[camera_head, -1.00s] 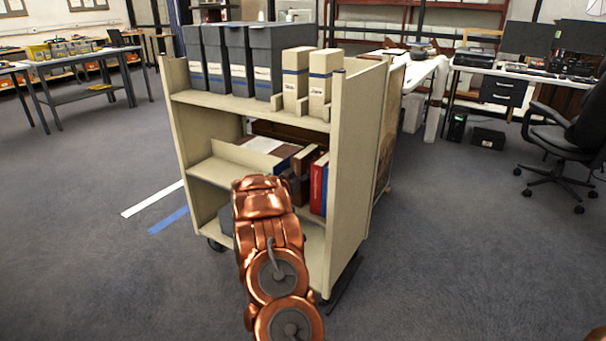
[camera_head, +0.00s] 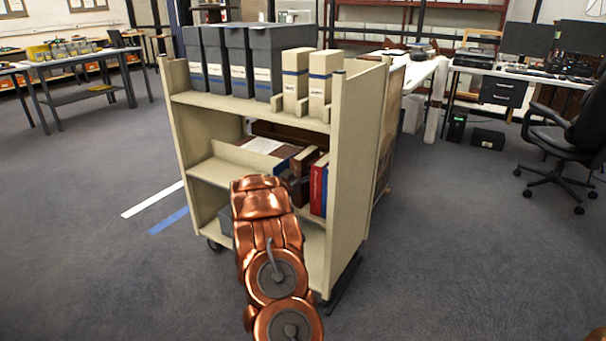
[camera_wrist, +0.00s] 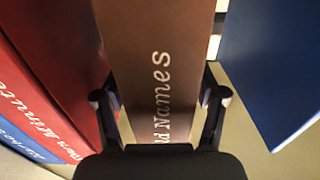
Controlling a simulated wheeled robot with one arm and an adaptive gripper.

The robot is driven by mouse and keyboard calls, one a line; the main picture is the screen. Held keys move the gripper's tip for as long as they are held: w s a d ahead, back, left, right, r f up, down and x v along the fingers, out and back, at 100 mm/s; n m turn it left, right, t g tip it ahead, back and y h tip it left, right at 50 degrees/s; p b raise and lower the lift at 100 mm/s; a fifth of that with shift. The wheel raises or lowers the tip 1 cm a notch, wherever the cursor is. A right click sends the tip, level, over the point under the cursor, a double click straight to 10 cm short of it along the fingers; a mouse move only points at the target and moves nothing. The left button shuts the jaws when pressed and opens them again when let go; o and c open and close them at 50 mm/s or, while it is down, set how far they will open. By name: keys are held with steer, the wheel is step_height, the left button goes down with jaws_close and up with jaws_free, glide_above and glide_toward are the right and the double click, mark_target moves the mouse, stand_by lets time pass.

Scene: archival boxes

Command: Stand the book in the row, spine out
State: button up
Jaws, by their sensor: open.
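A brown book (camera_wrist: 155,45) with white lettering ending in "Names" stands in the middle of the wrist view, its lettered spine facing me. My gripper (camera_wrist: 160,97) is open, with one finger on each side of this spine. I cannot tell whether the fingers touch it. A red book (camera_wrist: 50,70) and a blue book (camera_wrist: 22,143) stand to its left. In the head view the brown book (camera_head: 301,168) is on the cart's middle shelf, beside the red book (camera_head: 318,185). My copper arm hides part of that shelf, and the fingers are hard to make out there.
A dark blue flat surface (camera_wrist: 272,65) is close to the right finger in the wrist view. The cream cart (camera_head: 345,200) has side walls and a top shelf with grey boxes (camera_head: 235,62) and cream boxes (camera_head: 318,88). Open floor lies around it.

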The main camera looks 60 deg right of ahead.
steer(key=a+p, duration=0.1)
steer(key=a, duration=1)
steer(key=shift+s+a, duration=0.25)
steer(key=shift+a, duration=0.05)
